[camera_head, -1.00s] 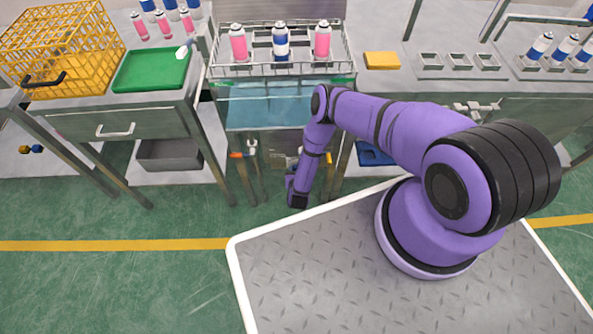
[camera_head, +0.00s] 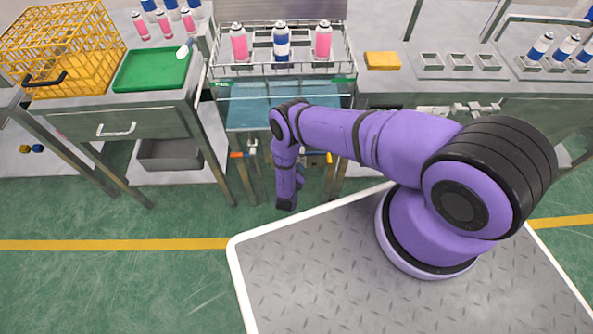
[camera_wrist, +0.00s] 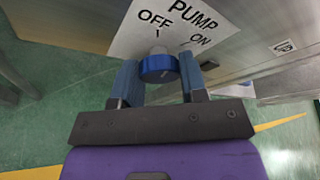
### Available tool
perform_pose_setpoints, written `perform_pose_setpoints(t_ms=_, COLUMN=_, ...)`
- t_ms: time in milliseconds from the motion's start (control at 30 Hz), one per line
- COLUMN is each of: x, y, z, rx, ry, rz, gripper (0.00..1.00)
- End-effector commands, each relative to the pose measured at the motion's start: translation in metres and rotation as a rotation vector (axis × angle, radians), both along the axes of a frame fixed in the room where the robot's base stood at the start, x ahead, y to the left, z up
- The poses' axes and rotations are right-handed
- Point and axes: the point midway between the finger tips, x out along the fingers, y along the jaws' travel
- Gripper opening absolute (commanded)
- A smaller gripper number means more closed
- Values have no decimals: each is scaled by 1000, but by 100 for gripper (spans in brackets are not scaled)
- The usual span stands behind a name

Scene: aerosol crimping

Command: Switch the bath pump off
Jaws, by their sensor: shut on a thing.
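The pump switch is a round blue knob (camera_wrist: 158,67) on a white plate (camera_wrist: 135,38) lettered PUMP, OFF and ON in the wrist view. OFF is at the left and ON at the right, and I cannot tell which mark the knob points to. My gripper (camera_wrist: 159,78) has one finger on each side of the knob and is shut on it. The water bath (camera_head: 245,115) with blue water stands behind my arm in the head view. There, my arm hides the knob, and my fingers cannot be made out.
A wire rack (camera_head: 262,66) with pink and blue-banded cans sits above the bath. An orange-handled valve (camera_head: 237,155) is left of my wrist. A green tray (camera_head: 152,69) and a yellow crate (camera_head: 62,50) stand on the left bench. The green floor in front is clear.

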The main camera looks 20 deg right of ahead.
Motion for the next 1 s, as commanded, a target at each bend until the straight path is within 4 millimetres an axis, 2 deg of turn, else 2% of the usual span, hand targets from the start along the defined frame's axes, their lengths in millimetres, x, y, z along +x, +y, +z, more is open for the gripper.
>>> perform_pose_setpoints(t_ms=300, x=-1, y=1, z=-1, rx=-78, ry=26, rz=3, gripper=16)
perform_pose_setpoints(t_ms=833, x=-1, y=0, z=-1, rx=-93, ry=33, rz=0, gripper=16)
perform_pose_setpoints(t_ms=867, x=-1, y=0, z=-1, rx=-93, ry=33, rz=0, gripper=42)
perform_pose_setpoints(t_ms=967, x=-1, y=0, z=-1, rx=-92, ry=33, rz=0, gripper=65)
perform_pose_setpoints(t_ms=1000, x=-1, y=0, z=-1, rx=-93, ry=31, rz=0, gripper=65)
